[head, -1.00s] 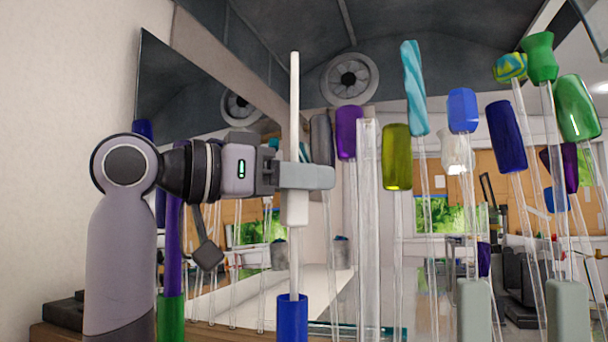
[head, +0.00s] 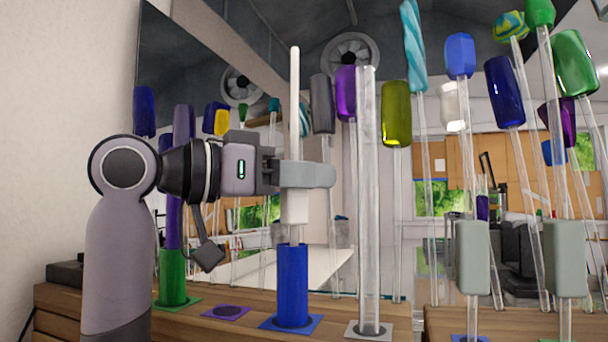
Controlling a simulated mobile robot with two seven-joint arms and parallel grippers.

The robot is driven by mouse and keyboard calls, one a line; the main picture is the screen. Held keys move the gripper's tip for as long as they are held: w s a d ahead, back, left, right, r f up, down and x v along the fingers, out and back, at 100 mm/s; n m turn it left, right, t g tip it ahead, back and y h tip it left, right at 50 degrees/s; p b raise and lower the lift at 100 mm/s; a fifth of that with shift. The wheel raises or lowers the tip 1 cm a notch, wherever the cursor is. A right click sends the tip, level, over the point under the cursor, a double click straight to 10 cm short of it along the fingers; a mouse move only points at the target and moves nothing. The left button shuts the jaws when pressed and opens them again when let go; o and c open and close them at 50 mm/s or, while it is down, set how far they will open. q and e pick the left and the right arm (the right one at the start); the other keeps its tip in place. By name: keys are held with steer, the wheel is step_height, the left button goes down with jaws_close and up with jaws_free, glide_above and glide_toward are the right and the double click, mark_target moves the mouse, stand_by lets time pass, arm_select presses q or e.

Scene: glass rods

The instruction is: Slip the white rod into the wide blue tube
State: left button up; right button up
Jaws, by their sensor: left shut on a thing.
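The white rod (head: 294,95) stands upright in the middle of the head view, with a wider white block (head: 295,207) low on it and a thinner pale end below. My left gripper (head: 300,175) is shut on the rod from the left, just above the block. The wide blue tube (head: 293,284) stands upright on a blue square base on the wooden shelf, directly below the rod. The rod's thin lower end reaches down to the tube's top rim; whether it is inside or just in front or behind, I cannot tell. My right gripper is not in view.
A clear tube (head: 368,210) stands close to the right on a grey base. A green tube (head: 172,277) holding a purple rod stands left. Several glass rods with coloured heads rise at the right. A flat purple pad (head: 226,312) lies bare on the shelf (head: 190,330).

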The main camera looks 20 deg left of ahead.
arm_select(q)
steer(key=o, duration=1.2)
steer(key=shift+c, duration=0.2)
steer(key=v, duration=0.7)
steer(key=shift+b, duration=0.35)
